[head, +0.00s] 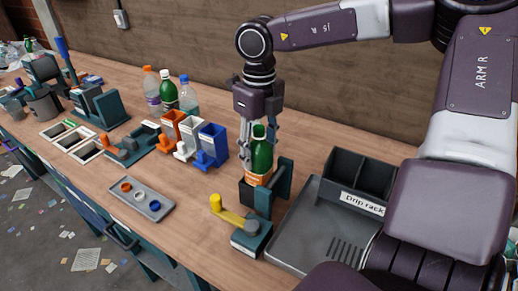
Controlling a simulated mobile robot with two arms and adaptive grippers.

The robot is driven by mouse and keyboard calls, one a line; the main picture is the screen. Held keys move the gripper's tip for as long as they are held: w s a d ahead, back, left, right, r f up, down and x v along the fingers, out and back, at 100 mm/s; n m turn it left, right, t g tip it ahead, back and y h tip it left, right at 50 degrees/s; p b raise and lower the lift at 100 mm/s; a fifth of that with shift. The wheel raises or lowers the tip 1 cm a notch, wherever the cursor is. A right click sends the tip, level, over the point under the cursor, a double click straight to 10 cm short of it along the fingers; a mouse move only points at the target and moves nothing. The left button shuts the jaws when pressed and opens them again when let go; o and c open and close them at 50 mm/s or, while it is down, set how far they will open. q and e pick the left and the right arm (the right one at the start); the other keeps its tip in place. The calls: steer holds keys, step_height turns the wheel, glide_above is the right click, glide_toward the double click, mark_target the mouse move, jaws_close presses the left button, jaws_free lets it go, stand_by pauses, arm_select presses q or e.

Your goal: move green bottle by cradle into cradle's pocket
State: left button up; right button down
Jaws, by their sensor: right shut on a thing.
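The green bottle (262,158) is upright, with an orange label near its lower end. My right gripper (258,132) is above it, pointing down, and is shut on its upper part. The bottle stands at the cradle (284,182), a teal stand with a dark pocket. The bottle's bottom is hidden behind the pocket's dark front wall, so I cannot tell whether it rests on the pocket's floor. My left gripper is not in view.
A drip rack (318,233) stands close on the right. A yellow-handled fixture (250,237) is in front of the cradle. Orange, white and blue bins (211,143) and several other bottles (168,92) are to the left. A grey tray (141,199) with caps lies front left.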

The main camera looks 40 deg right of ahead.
arm_select(q)
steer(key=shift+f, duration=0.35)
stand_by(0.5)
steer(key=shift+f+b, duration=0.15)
steer(key=shift+b, duration=0.2)
arm_select(e)
steer(key=shift+f, duration=0.15)
steer(key=shift+f, duration=0.15)
steer(key=shift+s+f+b, duration=0.1)
steer(key=shift+f+b, duration=0.25)
steer(key=shift+b, duration=0.2)
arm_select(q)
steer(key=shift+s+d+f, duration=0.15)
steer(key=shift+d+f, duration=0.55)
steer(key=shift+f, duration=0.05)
arm_select(e)
steer(key=shift+f, duration=0.2)
steer(key=c, duration=0.9)
jaws_free()
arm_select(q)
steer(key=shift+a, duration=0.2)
